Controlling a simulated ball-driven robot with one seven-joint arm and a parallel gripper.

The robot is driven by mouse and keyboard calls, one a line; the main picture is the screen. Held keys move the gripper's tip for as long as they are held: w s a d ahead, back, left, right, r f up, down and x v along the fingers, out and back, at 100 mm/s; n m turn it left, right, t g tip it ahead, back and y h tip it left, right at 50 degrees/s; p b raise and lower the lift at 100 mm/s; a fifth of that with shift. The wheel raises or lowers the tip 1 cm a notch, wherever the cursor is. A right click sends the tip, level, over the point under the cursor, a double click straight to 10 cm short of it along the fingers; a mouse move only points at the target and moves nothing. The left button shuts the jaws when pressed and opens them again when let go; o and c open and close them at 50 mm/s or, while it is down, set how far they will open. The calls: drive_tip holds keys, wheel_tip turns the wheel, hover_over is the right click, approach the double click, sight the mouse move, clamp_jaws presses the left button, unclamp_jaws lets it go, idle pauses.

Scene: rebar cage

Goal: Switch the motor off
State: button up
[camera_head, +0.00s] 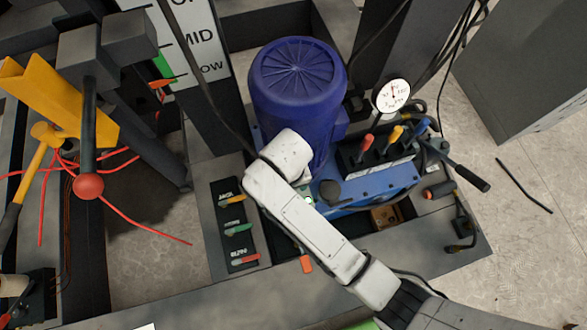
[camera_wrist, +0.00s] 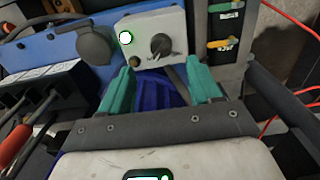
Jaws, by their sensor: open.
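The blue motor (camera_head: 298,85) stands upright behind my arm in the head view. A strip of its blue body (camera_wrist: 158,90) shows between my fingers in the wrist view. A light grey switch box (camera_wrist: 150,38) is ahead of my gripper (camera_wrist: 158,72). The box carries a dark rotary knob (camera_wrist: 162,45), a bright green-rimmed lamp (camera_wrist: 126,38) and a small brass-coloured button (camera_wrist: 134,61). My gripper's teal fingers are apart and empty, with the knob between and beyond them. I cannot tell whether they touch the box. In the head view my arm hides most of the box.
Red, yellow and blue levers (camera_head: 383,138) and a pressure gauge (camera_head: 392,95) stand right of the motor. A panel with coloured handles (camera_head: 236,225) lies left of my arm. A yellow bracket (camera_head: 60,100) and red wires are at far left.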

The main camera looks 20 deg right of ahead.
wheel_tip(320, 180, down, 7)
drive_tip(key=shift+a+f+b, duration=0.1)
drive_tip(key=shift+b, duration=0.3)
drive_tip(key=c, duration=1)
